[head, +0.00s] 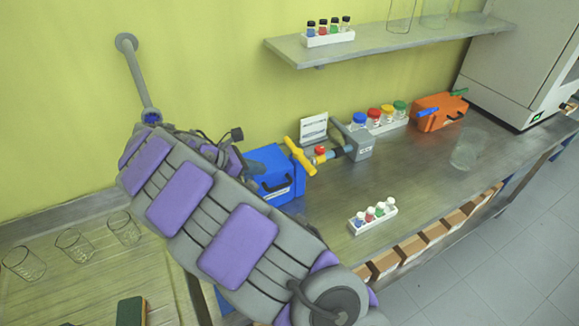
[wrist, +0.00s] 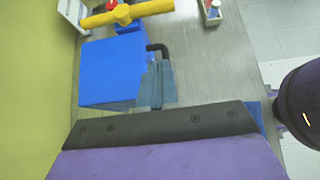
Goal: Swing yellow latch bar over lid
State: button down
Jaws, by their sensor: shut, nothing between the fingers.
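A yellow bar (head: 300,156) with a round hub at its middle sits at the right end of a blue box (head: 276,166). In the wrist view the yellow bar (wrist: 124,13) runs across the top, beyond the blue box (wrist: 105,72). A black bent handle (wrist: 158,47) is on the box, just past my fingertips. My gripper (wrist: 157,70) is shut and empty, over or beside the box's right edge, apart from the yellow bar. In the head view my gripper (head: 255,168) is partly hidden behind my arm. I cannot tell whether it touches the handle.
A small vial rack (head: 373,215) is near the front edge. The bench (head: 420,165) between is mostly clear.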

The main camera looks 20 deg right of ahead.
aim_at(299, 155)
jog(key=b+x, duration=0.2)
jog(key=x, duration=0.7)
jog(key=shift+d+f, duration=0.1)
jog(key=shift+f, duration=0.15)
jog(key=d+b, duration=0.1)
jog(key=d, duration=0.2)
jog(key=shift+d+r, duration=0.4)
jog(key=shift+d, duration=0.3)
